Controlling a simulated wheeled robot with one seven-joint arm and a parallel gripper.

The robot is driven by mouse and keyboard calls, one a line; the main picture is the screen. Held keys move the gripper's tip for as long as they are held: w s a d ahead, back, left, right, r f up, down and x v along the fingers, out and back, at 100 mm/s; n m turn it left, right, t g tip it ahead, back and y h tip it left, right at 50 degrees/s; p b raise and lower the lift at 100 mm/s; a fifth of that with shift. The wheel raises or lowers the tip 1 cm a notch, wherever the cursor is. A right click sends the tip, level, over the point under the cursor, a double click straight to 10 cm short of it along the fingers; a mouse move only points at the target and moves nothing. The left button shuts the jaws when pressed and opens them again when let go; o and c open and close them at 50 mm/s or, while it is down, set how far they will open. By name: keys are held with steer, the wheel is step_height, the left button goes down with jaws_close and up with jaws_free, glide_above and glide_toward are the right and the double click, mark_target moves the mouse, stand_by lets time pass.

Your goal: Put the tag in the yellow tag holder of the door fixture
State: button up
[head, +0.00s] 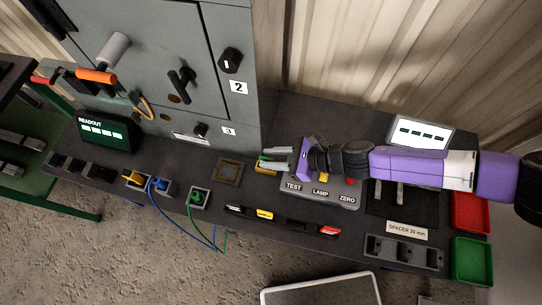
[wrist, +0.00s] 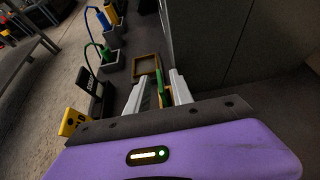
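My gripper (head: 268,158) is at the right of the bench's middle, beside the grey cabinet, with its two pale fingers pointing left. A thin green and yellow-orange piece (wrist: 161,90), perhaps the tag, shows between the fingers in the wrist view. I cannot tell whether the fingers press on it. The yellow holder (head: 265,214) is in the row along the bench's front edge, between a white one (head: 235,209) and a dark one (head: 292,222). It also seems to show as a yellow block (wrist: 72,122) at the lower left in the wrist view.
The cabinet (head: 228,120) stands close behind my gripper. A square brown-rimmed tray (head: 228,171) lies left of the fingertips. A button box (head: 320,198) sits under my wrist. Blue and green cables (head: 213,235) hang over the front edge. Red (head: 470,212) and green (head: 472,262) bins are at right.

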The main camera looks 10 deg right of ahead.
steer(key=shift+r, duration=0.15)
steer(key=v, duration=1.2)
steer(key=s+d+r+m+t+h, duration=0.1)
steer(key=s+d+m+t, duration=0.1)
steer(key=s+d+m, duration=0.35)
steer(key=s+d+m+t+h, duration=0.1)
steer(key=s+d+m, duration=0.1)
steer(key=s+m, duration=0.65)
steer(key=s+d+r+m+t+h, duration=0.1)
steer(key=s+d+m+t, duration=0.15)
steer(key=s+m, duration=0.45)
steer(key=s+a+r+m+t+h, duration=0.1)
steer(key=r+m+h, duration=0.3)
steer(key=m, duration=1)
steer(key=s+a+r+m+t+h, duration=0.2)
steer(key=r+m, duration=0.7)
steer(key=m, duration=0.5)
steer(key=shift+s+a+m+t+h, duration=0.35)
steer(key=shift+a+t+h, duration=0.45)
steer(key=shift+h, duration=0.4)
